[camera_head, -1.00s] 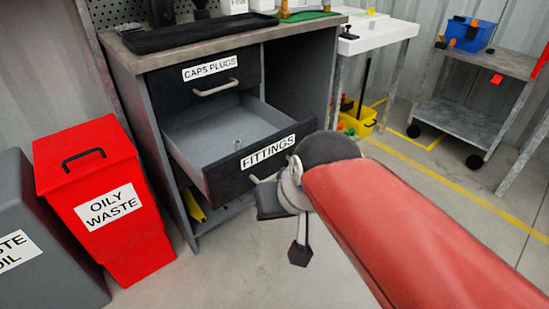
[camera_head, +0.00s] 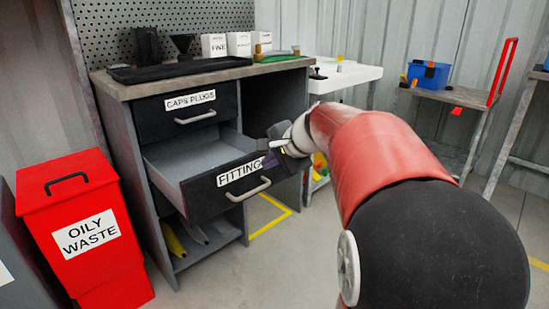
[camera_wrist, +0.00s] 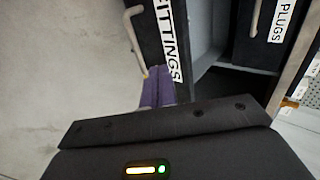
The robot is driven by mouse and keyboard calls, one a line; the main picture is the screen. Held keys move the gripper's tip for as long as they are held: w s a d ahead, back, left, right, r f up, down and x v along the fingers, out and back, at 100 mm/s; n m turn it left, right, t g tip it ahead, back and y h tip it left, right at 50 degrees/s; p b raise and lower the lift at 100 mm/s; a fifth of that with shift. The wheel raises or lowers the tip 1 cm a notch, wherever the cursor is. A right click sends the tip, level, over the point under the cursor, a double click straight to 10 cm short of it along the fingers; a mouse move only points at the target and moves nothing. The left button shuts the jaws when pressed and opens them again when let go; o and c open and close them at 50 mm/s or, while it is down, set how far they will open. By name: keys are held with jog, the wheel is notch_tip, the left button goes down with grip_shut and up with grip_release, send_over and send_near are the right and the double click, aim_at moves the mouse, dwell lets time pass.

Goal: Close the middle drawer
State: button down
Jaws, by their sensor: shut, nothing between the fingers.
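The middle drawer (camera_head: 208,189), labelled FITTINGS, is pulled out of the grey cabinet (camera_head: 125,150), with its inside visible and empty-looking. Its bar handle (camera_head: 248,190) is on the dark front. It also shows in the wrist view (camera_wrist: 155,45), turned on its side, with its handle (camera_wrist: 134,38). My gripper (camera_head: 268,159) is at the upper right end of the drawer front and hides the end of the label. In the wrist view its purple fingers (camera_wrist: 158,74) are together and empty, close to the drawer front. I cannot tell whether they touch it.
The top drawer (camera_head: 186,115), labelled CAPS PLUGS, is shut above. A lower shelf (camera_head: 205,245) holds a yellow item. A red OILY WASTE bin (camera_head: 80,220) stands left of the cabinet. A white table (camera_head: 345,78) stands to the right. The floor before the drawer is clear.

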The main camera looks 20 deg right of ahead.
aim_at(246, 165)
jog(key=w, duration=0.1)
jog(key=w+a+f, duration=0.1)
jog(key=w, duration=0.1)
jog(key=w+f, duration=0.1)
jog(key=w, duration=0.1)
jog(key=shift+a+f, duration=0.1)
jog(key=shift+a, duration=0.2)
jog(key=shift+w+a, duration=0.2)
jog(key=shift+w, duration=0.35)
